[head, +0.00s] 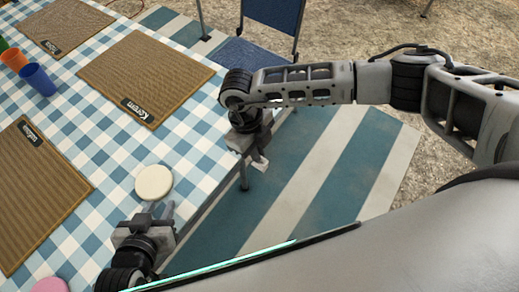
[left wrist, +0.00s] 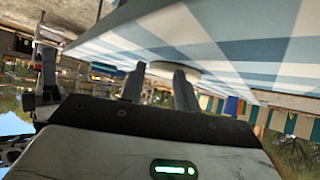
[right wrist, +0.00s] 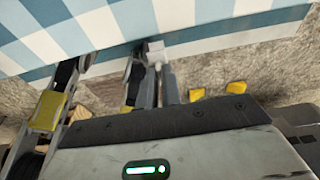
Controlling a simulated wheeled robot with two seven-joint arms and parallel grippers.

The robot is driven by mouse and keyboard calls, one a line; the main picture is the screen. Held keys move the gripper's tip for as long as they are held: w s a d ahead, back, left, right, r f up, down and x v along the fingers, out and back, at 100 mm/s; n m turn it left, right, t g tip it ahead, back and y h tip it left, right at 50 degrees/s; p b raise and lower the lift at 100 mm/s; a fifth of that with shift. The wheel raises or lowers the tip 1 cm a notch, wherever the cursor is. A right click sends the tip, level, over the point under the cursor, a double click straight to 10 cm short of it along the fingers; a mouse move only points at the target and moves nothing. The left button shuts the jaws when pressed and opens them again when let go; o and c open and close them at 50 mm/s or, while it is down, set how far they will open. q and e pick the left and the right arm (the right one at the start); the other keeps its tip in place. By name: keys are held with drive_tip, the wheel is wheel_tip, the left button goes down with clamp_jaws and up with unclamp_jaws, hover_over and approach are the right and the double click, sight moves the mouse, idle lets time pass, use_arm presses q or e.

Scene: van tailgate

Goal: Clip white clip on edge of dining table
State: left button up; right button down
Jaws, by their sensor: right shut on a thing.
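The dining table (head: 190,150) has a blue and white checked cloth, and its edge runs along the right side. My right gripper (head: 256,155) is shut on the small white clip (head: 260,166) just outside that edge. In the right wrist view the clip (right wrist: 154,50) sits at the fingertips, close to the cloth's hanging edge (right wrist: 200,35). I cannot tell whether it touches the table. My left gripper (head: 160,211) is at the near corner, fingers apart and empty, beside a cream round disc (head: 154,182). It also shows in the left wrist view (left wrist: 159,80).
Brown placemats (head: 145,75) with dark name labels lie on the table. Blue (head: 38,79) and orange (head: 14,60) cups stand at the far left. A pink round thing (head: 50,285) is at the bottom left. A blue chair (head: 262,45) stands beyond the right edge.

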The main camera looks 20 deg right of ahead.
use_arm(q)
drive_tip(key=shift+f, duration=0.35)
use_arm(e)
drive_tip(key=shift+w+a, duration=0.2)
use_arm(q)
drive_tip(key=shift+f+b, duration=0.15)
drive_tip(key=shift+b, duration=0.2)
use_arm(e)
drive_tip(key=shift+w, duration=0.1)
use_arm(q)
drive_tip(key=shift+s, duration=0.1)
use_arm(e)
drive_tip(key=shift+w+a, duration=0.15)
drive_tip(key=shift+w, duration=0.05)
use_arm(q)
drive_tip(key=shift+f+b, duration=0.15)
drive_tip(key=shift+b, duration=0.5)
use_arm(e)
drive_tip(key=shift+w+a, duration=0.35)
drive_tip(key=shift+w+a, duration=0.2)
drive_tip(key=shift+w, duration=0.05)
